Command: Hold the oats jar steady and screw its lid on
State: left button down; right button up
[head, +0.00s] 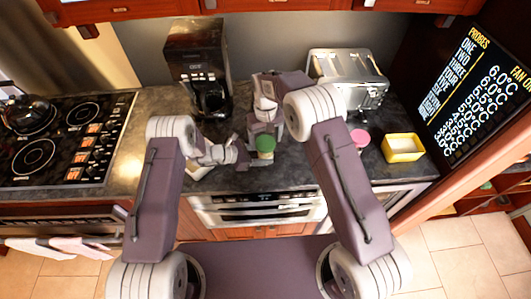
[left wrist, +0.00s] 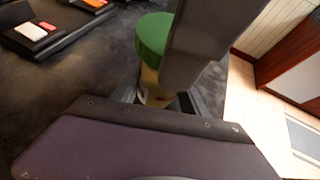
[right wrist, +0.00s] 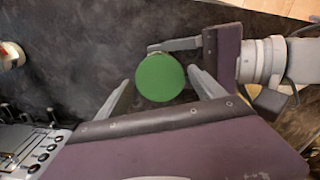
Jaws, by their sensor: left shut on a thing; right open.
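The oats jar (left wrist: 152,88) stands upright on the counter near its front edge, with its green lid (head: 265,143) on top. The lid also shows in the left wrist view (left wrist: 154,38) and the right wrist view (right wrist: 160,78); how tightly it sits cannot be told. My left gripper (head: 245,155) comes from the left and is shut on the jar body below the lid. My right gripper (right wrist: 164,88) is over the jar, open, with its fingers on either side of the lid and gaps visible. The jar body is mostly hidden in the right wrist view.
A pink-lidded jar (head: 360,137) and a yellow container (head: 403,148) stand to the right. A toaster (head: 348,75) and a coffee maker (head: 200,70) are at the back. The cooktop (head: 65,135) is at the left. A pale object (head: 198,172) lies partly hidden below my left arm.

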jog(key=n, duration=1)
jog(key=c, duration=1.3)
jog(key=m, duration=0.4)
jog(key=shift+m, duration=0.3)
jog(key=shift+c, duration=0.3)
jog(key=m, duration=1.3)
jog(key=shift+m, duration=0.4)
jog(key=o, duration=1.4)
jog(key=shift+c, duration=0.2)
